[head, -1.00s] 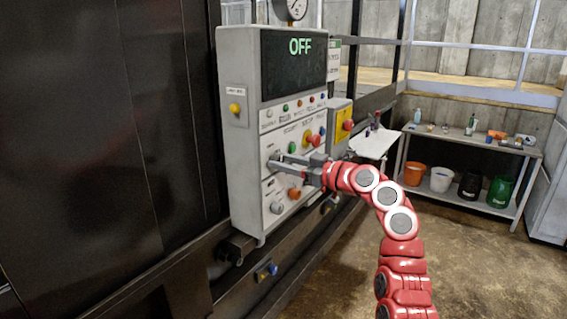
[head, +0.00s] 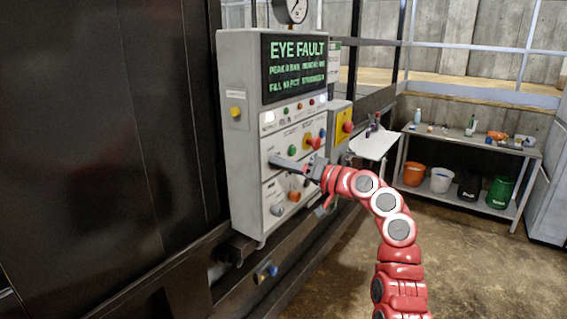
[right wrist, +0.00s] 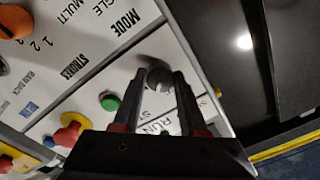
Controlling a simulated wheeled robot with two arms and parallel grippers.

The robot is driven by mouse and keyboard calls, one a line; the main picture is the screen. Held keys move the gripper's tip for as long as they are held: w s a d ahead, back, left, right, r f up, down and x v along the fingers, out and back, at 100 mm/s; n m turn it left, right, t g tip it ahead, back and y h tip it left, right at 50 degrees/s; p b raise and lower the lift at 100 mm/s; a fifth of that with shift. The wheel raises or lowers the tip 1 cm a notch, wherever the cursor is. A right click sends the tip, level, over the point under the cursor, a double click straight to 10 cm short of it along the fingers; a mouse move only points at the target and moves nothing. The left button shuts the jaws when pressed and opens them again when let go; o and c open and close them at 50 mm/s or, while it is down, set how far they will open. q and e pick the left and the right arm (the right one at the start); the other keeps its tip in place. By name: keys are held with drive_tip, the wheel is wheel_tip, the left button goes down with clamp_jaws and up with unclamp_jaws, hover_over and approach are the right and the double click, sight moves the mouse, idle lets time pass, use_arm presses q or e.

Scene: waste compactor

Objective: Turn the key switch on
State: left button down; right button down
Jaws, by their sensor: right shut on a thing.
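The key switch (right wrist: 157,78) is a small round grey piece on the white control panel in the right wrist view. My right gripper (right wrist: 161,82) is shut on it, with one finger on each side. The box's display (head: 294,66) is lit and reads EYE FAULT in green, with smaller lines below. My left gripper is not in view.
A red mushroom button (head: 314,142) and an orange knob (head: 294,196) sit close to my right gripper. A yellow box with a red button (head: 347,126) is beside the panel. A shelf table (head: 470,142) with buckets stands at the back right.

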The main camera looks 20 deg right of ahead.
drive_tip(key=shift+m+p, duration=0.4)
drive_tip(key=shift+m, duration=0.8)
drive_tip(key=shift+f, duration=0.1)
drive_tip(key=shift+c, duration=2.2)
unclamp_jaws()
drive_tip(key=b+v, duration=0.5)
drive_tip(key=v, duration=1.2)
drive_tip(key=shift+s, duration=0.15)
